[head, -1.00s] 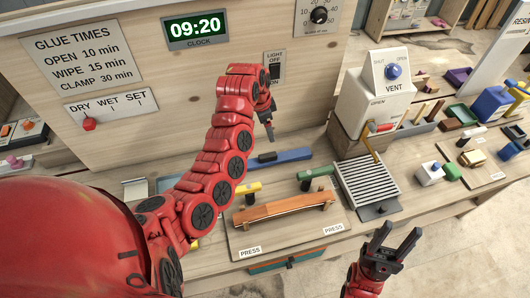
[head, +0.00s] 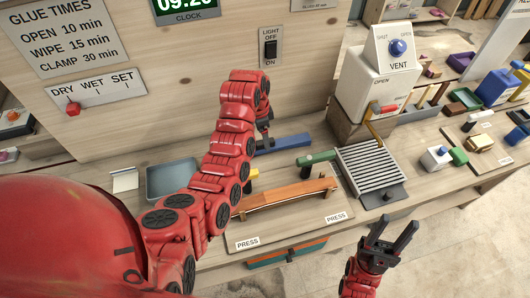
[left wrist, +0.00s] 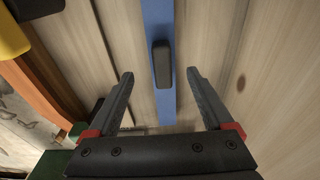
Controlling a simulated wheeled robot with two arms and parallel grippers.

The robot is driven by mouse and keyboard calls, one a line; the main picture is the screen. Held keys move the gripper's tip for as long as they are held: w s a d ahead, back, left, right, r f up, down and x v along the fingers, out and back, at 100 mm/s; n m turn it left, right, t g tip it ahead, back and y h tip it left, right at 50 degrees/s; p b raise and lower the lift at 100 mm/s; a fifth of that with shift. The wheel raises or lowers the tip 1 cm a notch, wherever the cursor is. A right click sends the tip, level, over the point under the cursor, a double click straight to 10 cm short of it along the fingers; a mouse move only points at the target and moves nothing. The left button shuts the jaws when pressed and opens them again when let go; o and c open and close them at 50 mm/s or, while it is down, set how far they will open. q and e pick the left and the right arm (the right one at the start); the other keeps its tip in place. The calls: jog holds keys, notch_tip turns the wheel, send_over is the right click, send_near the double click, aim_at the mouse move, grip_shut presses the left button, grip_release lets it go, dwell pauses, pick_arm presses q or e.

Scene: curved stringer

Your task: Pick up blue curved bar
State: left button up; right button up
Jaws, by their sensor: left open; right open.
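The blue bar (head: 292,143) lies on the bench near the back panel, partly hidden by my left arm in the head view. In the left wrist view the blue bar (left wrist: 160,20) runs up the middle, with a black block (left wrist: 161,64) on it. My left gripper (left wrist: 160,75) is open, one finger to each side of the bar, with gaps on both sides. In the head view my left gripper (head: 266,143) shows small beside the bar. My right gripper (head: 392,238) is open and empty in front of the bench.
An orange-brown curved piece (head: 290,196) lies on a board labelled PRESS, with a green clamp (head: 317,159) behind it. A slatted grille (head: 370,167) and the white VENT box (head: 385,75) stand to the right. A grey tray (head: 171,181) is left of my left arm.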

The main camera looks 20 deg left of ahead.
pick_arm(q)
jog(key=shift+w+d+f+p, duration=0.15)
jog(key=shift+f+p, duration=0.55)
jog(key=shift+f, duration=0.4)
jog(key=shift+w+f+p, duration=0.15)
jog(key=shift+f+p, duration=0.5)
jog(key=shift+f, duration=1)
grip_shut()
